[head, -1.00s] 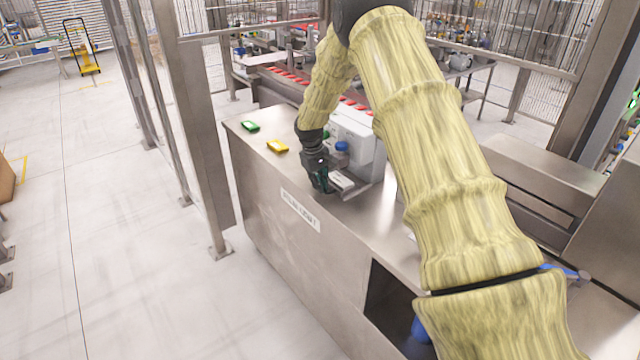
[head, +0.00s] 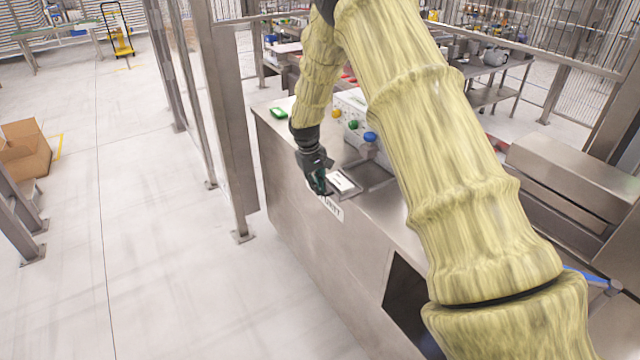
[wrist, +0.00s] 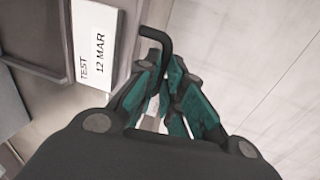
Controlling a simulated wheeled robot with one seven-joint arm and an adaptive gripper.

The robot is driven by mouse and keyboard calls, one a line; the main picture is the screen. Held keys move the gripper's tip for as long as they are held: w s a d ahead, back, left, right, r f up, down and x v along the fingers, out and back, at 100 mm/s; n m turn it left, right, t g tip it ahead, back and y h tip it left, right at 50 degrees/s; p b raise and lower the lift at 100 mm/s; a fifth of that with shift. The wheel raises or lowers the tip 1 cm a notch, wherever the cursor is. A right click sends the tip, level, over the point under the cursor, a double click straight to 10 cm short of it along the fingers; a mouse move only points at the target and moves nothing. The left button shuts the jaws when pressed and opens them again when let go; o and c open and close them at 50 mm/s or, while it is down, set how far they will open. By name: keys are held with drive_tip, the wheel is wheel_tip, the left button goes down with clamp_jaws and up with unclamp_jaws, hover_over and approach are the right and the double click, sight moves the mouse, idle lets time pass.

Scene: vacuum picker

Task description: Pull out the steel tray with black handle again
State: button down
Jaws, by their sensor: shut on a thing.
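The steel tray (head: 372,176) stands pulled out in front of the white machine, on the steel cabinet top. A white card sits at its front end (head: 343,181). In the wrist view the card (wrist: 98,45) reads "TEST 12 MAR", beside the tray's steel edge (wrist: 40,75). My gripper (head: 318,184) is at the cabinet's front edge, just left of the card. In the wrist view the black bent handle (wrist: 152,34) runs in between the green fingers of my gripper (wrist: 162,78), which are shut on it. The fingers hide the handle's lower part.
The white machine (head: 350,103) with coloured knobs stands behind the tray, partly hidden by my arm. A green item (head: 279,113) lies on the cabinet top at left. A steel post (head: 222,120) stands left of the cabinet. The floor in front is clear.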

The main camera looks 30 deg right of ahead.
drive_tip(key=c, duration=1.8)
unclamp_jaws()
drive_tip(key=r, duration=0.4)
drive_tip(key=a+r, duration=0.1)
drive_tip(key=r, duration=0.3)
drive_tip(key=a+r, duration=0.1)
drive_tip(key=r, duration=0.3)
drive_tip(key=shift+f, duration=0.1)
drive_tip(key=s+a+f+y, duration=0.1)
drive_tip(key=s+a+f, duration=0.3)
drive_tip(key=f, duration=0.5)
drive_tip(key=s+a+f, duration=0.1)
drive_tip(key=s+f, duration=0.4)
drive_tip(key=f, duration=0.5)
drive_tip(key=s+a+f, duration=0.3)
drive_tip(key=s+f, duration=0.4)
drive_tip(key=s, duration=0.2)
drive_tip(key=s+a+f, duration=0.3)
drive_tip(key=s+f, duration=0.5)
drive_tip(key=s, duration=0.1)
drive_tip(key=shift+m+y, duration=0.5)
drive_tip(key=shift+m, duration=0.1)
drive_tip(key=s+a+f, duration=0.1)
drive_tip(key=s, duration=0.7)
drive_tip(key=s+a+f, duration=0.1)
drive_tip(key=s, duration=0.7)
drive_tip(key=s+a+f, duration=0.2)
drive_tip(key=s, duration=0.7)
drive_tip(key=shift+b, duration=0.3)
